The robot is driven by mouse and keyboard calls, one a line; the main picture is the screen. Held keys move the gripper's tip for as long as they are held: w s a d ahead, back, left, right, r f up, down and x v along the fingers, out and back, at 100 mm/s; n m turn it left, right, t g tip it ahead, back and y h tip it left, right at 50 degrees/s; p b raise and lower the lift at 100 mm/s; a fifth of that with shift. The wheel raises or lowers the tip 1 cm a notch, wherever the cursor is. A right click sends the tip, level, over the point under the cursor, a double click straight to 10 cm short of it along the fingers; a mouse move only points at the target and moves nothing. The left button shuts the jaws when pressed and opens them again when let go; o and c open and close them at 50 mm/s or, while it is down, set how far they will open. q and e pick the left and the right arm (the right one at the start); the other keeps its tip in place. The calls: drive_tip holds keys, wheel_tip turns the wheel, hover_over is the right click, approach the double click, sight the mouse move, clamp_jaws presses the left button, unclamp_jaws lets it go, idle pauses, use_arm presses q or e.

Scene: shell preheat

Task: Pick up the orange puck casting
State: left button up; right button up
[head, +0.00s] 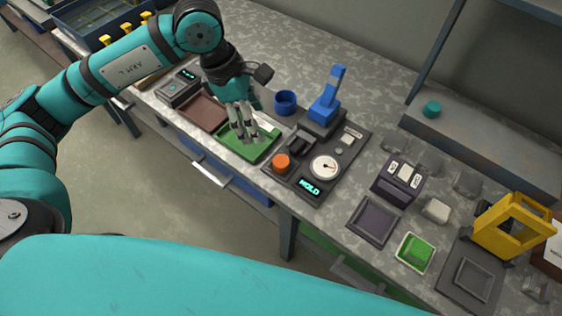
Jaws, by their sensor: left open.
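An orange round piece (281,161) sits at the left corner of a dark panel on the bench. I cannot tell whether it is the loose puck casting or a knob of the panel. My left gripper (246,137) points down over a green tray (262,154), to the upper left of the orange piece and apart from it. Its fingers are open. I see no casting between them, though they hide part of the tray. My right gripper is not in view.
The dark panel (305,186) carries a dial (325,167), a lit display and a blue lever press (328,97). A blue cup (285,102) stands behind the gripper. A brown tray (203,111) lies left.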

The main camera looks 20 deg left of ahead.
use_arm(q)
drive_tip(key=p, duration=0.3)
hover_over(281, 161)
drive_tip(key=s+a, duration=0.1)
drive_tip(key=a, duration=0.1)
wheel_tip(281, 161, down, 11)
drive_tip(key=shift+d+r, duration=0.1)
drive_tip(key=shift+d, duration=0.05)
drive_tip(key=x, duration=0.1)
drive_tip(key=p+x, duration=0.1)
drive_tip(key=x, duration=0.2)
drive_tip(key=shift+w, duration=0.3)
drive_tip(key=shift+d+f, duration=0.15)
drive_tip(key=shift+f, duration=0.45)
drive_tip(key=shift+w, duration=0.1)
drive_tip(key=c, duration=1.3)
